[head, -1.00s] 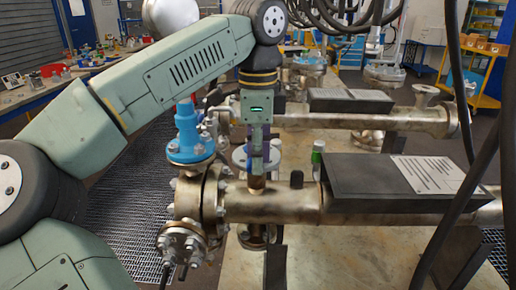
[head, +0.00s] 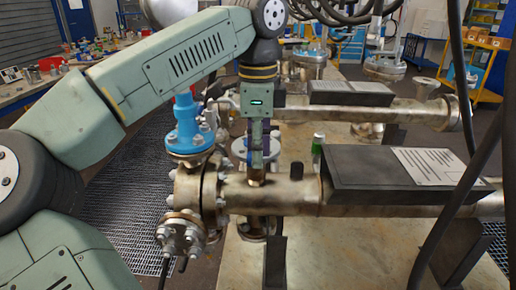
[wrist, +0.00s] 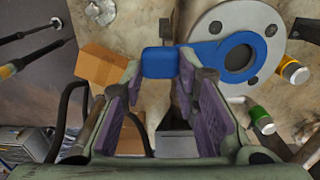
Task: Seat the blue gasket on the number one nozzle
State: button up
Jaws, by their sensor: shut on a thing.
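My gripper (wrist: 160,80) is shut on the tab of the blue gasket (wrist: 207,48) in the wrist view. The gasket's ring reaches right, over a grey round flange (wrist: 234,14) with bolt holes, and a dark opening shows through the ring. The ring looks roughly centred on the flange; I cannot tell whether it touches the face or hovers just above. In the head view my gripper (head: 257,180) points down in front of a flange (head: 239,147), just behind the near pipe. No nozzle number is readable.
The near pipe (head: 280,196) carries a dark box (head: 365,180) on the right. A blue valve-like fitting (head: 186,130) stands close on the left.

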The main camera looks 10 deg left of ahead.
jog(key=shift+f, duration=0.2)
jog(key=o, duration=1)
jog(key=shift+o, duration=0.4)
jog(key=o, duration=0.4)
notch_tip(320, 180, up, 3)
jog(key=shift+f+p, duration=0.1)
jog(key=shift+p, duration=0.85)
jog(key=shift+s+a+r, duration=0.1)
jog(key=shift+r, duration=2.05)
